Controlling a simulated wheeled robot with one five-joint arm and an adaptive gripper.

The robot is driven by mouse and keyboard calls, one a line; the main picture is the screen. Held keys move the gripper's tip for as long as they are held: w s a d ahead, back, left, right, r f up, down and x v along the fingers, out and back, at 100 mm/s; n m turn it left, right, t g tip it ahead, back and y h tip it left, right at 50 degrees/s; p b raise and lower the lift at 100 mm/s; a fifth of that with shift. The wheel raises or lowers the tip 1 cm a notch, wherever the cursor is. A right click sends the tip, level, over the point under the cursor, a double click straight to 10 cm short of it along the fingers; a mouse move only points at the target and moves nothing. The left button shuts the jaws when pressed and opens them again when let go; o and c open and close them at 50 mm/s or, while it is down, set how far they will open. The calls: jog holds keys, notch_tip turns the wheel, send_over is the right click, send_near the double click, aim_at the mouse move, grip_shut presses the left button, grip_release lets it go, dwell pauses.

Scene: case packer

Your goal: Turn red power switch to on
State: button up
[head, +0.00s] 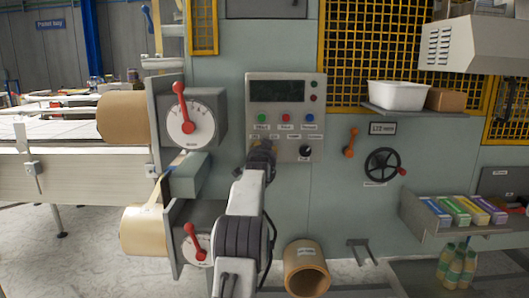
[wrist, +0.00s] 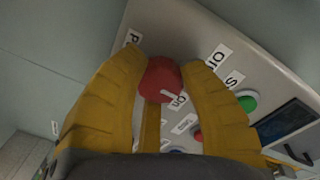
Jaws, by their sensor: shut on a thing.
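The red power switch (wrist: 160,80) is a round red knob with a white pointer mark, on the grey control panel (head: 285,83). In the wrist view it sits between the two yellow fingers of my gripper (wrist: 168,62), which is shut on it. White labels lie around the knob on the panel; one near it reads "on". In the head view my gripper (head: 262,153) is at the panel's lower left and hides the switch.
The panel carries a dark screen (head: 278,91), green (head: 262,118), red (head: 286,118) and blue (head: 310,118) buttons, and a black knob (head: 306,151). A dial with a red lever (head: 181,95) stands to the left. A black handwheel (head: 382,166) is to the right.

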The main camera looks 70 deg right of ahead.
jog(key=shift+w+r, duration=0.1)
dwell(0.5)
jog(key=o, duration=1.2)
jog(key=v, duration=1.1)
jog(key=shift+a, duration=0.4)
